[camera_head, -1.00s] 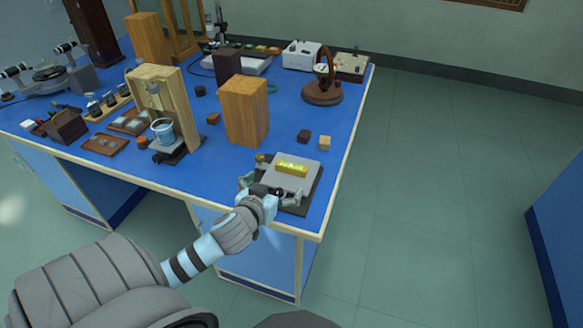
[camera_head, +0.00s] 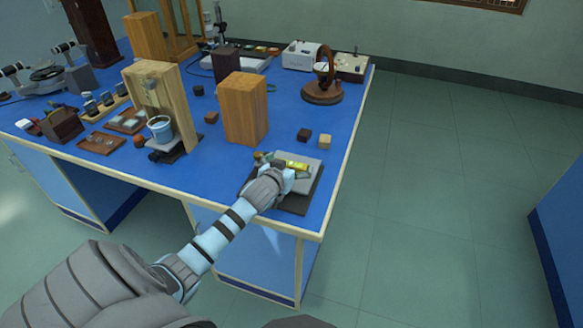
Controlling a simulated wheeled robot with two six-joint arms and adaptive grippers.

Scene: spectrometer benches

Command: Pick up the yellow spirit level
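The yellow spirit level (camera_head: 297,165) lies on a grey plate on a dark base (camera_head: 298,204) near the front right corner of the blue bench. My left gripper (camera_head: 284,163) has come in from the left and is over the near side of the level. Its fingers look spread, one to the left of the level and one near its right end. The gripper hides part of the level, and contact cannot be told. My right gripper is not in view.
A tall wooden block (camera_head: 243,108) stands behind the plate. A wooden frame with a blue cup (camera_head: 160,128) stands to the left. The bench's right edge is close.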

